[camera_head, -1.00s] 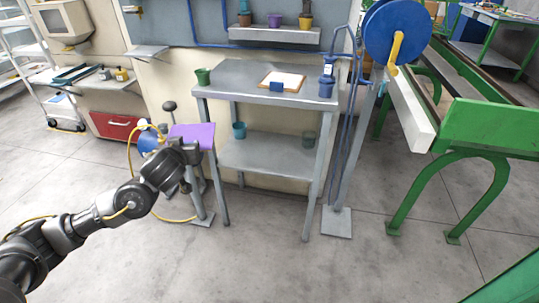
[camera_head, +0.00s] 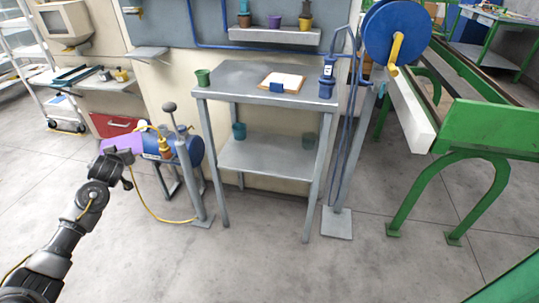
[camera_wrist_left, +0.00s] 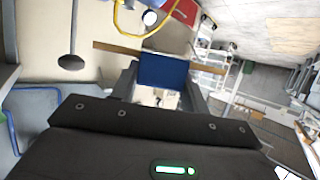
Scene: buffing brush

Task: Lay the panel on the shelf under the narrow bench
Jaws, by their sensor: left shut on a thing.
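The purple panel (camera_head: 124,142) is at the left of the head view, held in the air left of the bench. My left gripper (camera_head: 113,158) is shut on it and covers part of it. The narrow grey bench (camera_head: 240,72) stands in the middle, with its lower shelf (camera_head: 262,158) open at the front. A teal cup (camera_head: 239,131) stands at the shelf's back left and a dark green cup (camera_head: 309,139) at its back right. In the left wrist view, a blue rectangular face (camera_wrist_left: 163,70) shows beyond the gripper; I cannot tell what it is. My right gripper is out of view.
A blue cylindrical machine (camera_head: 190,150) on a grey post is left of the bench, with a yellow hose (camera_head: 150,203) looping to the floor. A green pot (camera_head: 203,77) and a clipboard (camera_head: 282,81) sit on the bench top. A grey reel post stands right. The front floor is clear.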

